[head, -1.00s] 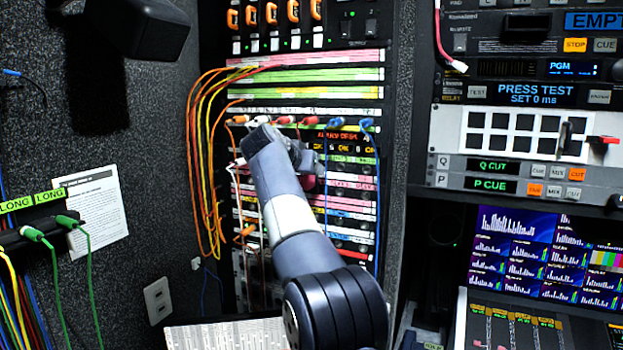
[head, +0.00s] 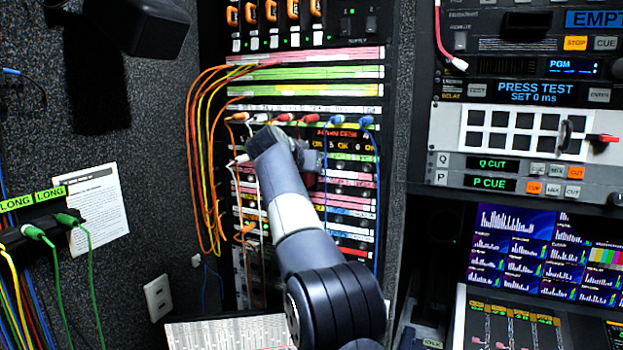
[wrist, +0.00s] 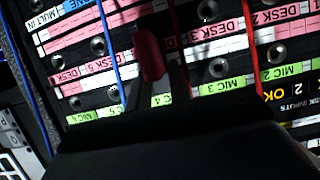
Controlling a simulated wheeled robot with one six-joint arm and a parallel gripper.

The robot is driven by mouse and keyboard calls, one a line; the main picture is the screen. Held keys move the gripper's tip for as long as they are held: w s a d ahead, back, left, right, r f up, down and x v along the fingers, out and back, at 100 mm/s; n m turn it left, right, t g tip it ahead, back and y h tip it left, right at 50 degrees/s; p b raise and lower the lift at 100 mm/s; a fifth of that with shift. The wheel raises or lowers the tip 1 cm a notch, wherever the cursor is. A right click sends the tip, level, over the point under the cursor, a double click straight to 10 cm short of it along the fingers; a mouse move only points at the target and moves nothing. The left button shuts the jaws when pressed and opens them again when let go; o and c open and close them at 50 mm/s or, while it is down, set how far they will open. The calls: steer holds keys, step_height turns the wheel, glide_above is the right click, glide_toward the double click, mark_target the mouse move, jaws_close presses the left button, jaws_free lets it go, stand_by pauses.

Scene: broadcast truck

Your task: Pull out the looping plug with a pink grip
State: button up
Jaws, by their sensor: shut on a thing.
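My gripper (wrist: 157,85) is shut on a dark pink-red plug grip (wrist: 151,54), which shows between the dark fingers in front of the patch panel in the wrist view. The grip's tip is hidden, so I cannot tell whether it sits in a jack or is clear of it. In the head view my gripper (head: 312,158) is at the upper middle of the patch panel (head: 350,220), just below the row of coloured plugs.
Red plugs (head: 296,118) and blue plugs (head: 337,121) stand in the row above my gripper. A blue cord (wrist: 108,50) and a red cord (wrist: 247,45) hang on either side of the held grip. Orange and yellow cables (head: 200,150) loop at the panel's left.

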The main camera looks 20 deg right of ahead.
jaws_close()
steer(key=shift+a+f, duration=0.1)
stand_by(0.4)
steer(key=shift+s+a+b, duration=1)
steer(key=shift+s+a, duration=0.1)
steer(key=shift+s, duration=0.05)
stand_by(1.1)
steer(key=shift+s+a+b, duration=0.8)
steer(key=shift+s+a, duration=0.35)
steer(key=shift+s+a, duration=0.1)
steer(key=shift+s+a+b, duration=0.6)
steer(key=shift+s+a, duration=0.35)
